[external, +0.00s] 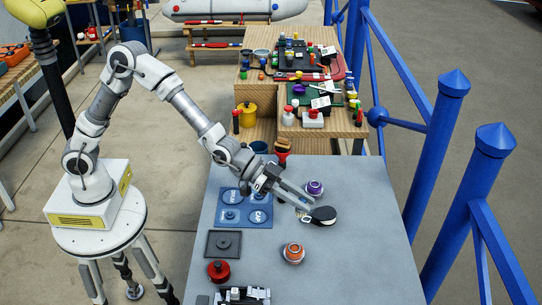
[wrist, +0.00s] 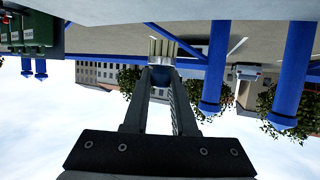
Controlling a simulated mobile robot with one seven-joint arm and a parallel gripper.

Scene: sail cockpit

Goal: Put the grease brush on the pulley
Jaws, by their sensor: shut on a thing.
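My gripper (external: 306,207) reaches out low over the grey table, its fingers pointing right. In the wrist view my gripper (wrist: 162,80) is shut on the grease brush (wrist: 164,48), which shows pale bristles and a blue part between the fingertips. The brush's handle is hidden. In the external view the brush is too small to make out clearly. A black-and-white rounded block (external: 323,215), which looks like the pulley, lies on the table just beyond the fingertips. I cannot tell whether the brush touches it.
A purple round part (external: 314,188) lies close behind the fingers. An orange-and-grey round part (external: 293,252) lies nearer the front. A blue mat (external: 260,215), a dark square plate (external: 223,244) and a red pot (external: 218,271) are at left. The table's right side is clear.

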